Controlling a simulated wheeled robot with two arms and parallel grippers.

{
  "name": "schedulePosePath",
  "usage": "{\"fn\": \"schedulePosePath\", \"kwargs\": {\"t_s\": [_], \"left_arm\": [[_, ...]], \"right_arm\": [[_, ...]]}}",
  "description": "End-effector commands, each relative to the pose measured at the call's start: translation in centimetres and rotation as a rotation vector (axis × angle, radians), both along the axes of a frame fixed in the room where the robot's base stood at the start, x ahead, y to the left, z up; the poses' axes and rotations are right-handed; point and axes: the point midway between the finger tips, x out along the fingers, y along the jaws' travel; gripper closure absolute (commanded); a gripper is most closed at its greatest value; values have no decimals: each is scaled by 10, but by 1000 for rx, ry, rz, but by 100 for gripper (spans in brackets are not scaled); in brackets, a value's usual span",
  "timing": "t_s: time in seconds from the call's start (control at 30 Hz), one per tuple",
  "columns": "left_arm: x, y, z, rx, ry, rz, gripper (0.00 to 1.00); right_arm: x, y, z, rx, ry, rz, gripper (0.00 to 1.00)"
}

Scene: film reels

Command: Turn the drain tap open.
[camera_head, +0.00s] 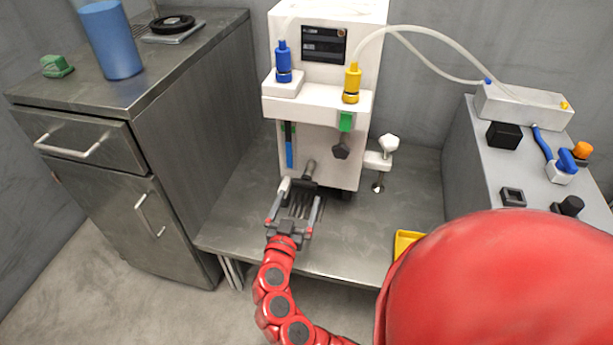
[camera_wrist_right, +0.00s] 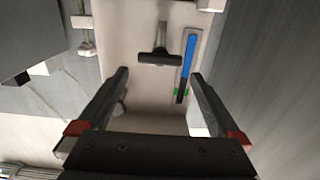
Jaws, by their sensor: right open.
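The dark drain tap (camera_head: 309,168) sticks out low on the front of the white machine (camera_head: 370,110). In the right wrist view the tap (camera_wrist_right: 158,57) shows as a T-shaped handle with a crossbar, beside a blue gauge strip (camera_wrist_right: 187,60). My right gripper (camera_head: 299,196) is open and empty in front of the machine. Its fingers (camera_wrist_right: 158,75) point at the tap, one to each side of the handle's line. The crossbar shows just beyond the fingertips; I cannot tell whether they touch it. My left gripper is not in view.
A yellow tray (camera_head: 405,242) lies at the bench's front. A grey console (camera_head: 470,165) stands right, a metal cabinet (camera_head: 185,110) left. The steel bench (camera_head: 240,225) is clear left of the gripper.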

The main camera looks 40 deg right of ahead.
Motion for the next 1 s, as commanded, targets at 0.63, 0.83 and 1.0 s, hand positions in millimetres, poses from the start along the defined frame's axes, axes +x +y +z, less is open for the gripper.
{"fn": "schedulePosePath", "kwargs": {"t_s": [0.63, 0.83, 1.0], "left_arm": [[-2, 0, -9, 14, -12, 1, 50], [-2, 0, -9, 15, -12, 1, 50], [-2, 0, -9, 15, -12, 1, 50]], "right_arm": [[66, -78, -1, -1, 3, -2, 0], [66, -78, -1, -1, 3, 0, 0], [66, -78, -1, -1, 3, 0, 22]]}}
